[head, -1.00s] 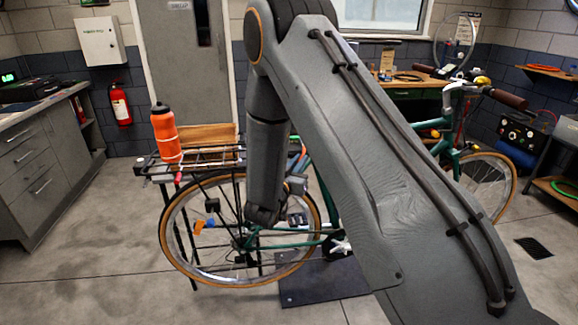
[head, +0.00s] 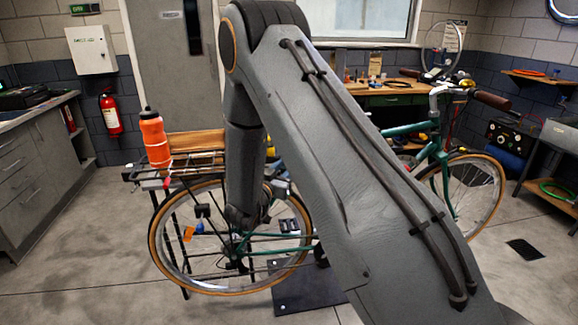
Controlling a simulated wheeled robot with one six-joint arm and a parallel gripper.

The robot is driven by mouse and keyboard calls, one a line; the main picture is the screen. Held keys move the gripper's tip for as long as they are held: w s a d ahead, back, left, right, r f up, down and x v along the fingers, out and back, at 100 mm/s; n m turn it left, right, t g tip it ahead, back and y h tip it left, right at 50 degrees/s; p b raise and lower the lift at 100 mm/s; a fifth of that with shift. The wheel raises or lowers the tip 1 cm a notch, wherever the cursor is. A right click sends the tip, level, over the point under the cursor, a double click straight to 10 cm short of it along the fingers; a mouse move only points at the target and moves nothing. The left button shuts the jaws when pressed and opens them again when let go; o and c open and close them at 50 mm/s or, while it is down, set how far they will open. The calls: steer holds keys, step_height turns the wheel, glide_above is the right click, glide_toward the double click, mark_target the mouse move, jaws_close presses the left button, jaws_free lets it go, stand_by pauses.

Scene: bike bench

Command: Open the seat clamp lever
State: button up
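A green bicycle stands across the view, with its rear wheel (head: 160,262) at left and its front wheel (head: 492,203) at right. My arm crosses in front of its middle. The seat, the seat clamp and its lever are hidden behind my arm or cannot be made out. My wrist end hangs in front of the rear wheel, right of its centre. My gripper's fingers cannot be seen, so whether they touch anything is hidden.
An orange bottle (head: 155,140) stands on the rear rack (head: 196,163). A dark plate (head: 300,292) lies under the bike. A workbench (head: 395,90) is behind, grey drawers (head: 35,160) are at left, and a shelf unit (head: 550,192) is at right. The front floor is open.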

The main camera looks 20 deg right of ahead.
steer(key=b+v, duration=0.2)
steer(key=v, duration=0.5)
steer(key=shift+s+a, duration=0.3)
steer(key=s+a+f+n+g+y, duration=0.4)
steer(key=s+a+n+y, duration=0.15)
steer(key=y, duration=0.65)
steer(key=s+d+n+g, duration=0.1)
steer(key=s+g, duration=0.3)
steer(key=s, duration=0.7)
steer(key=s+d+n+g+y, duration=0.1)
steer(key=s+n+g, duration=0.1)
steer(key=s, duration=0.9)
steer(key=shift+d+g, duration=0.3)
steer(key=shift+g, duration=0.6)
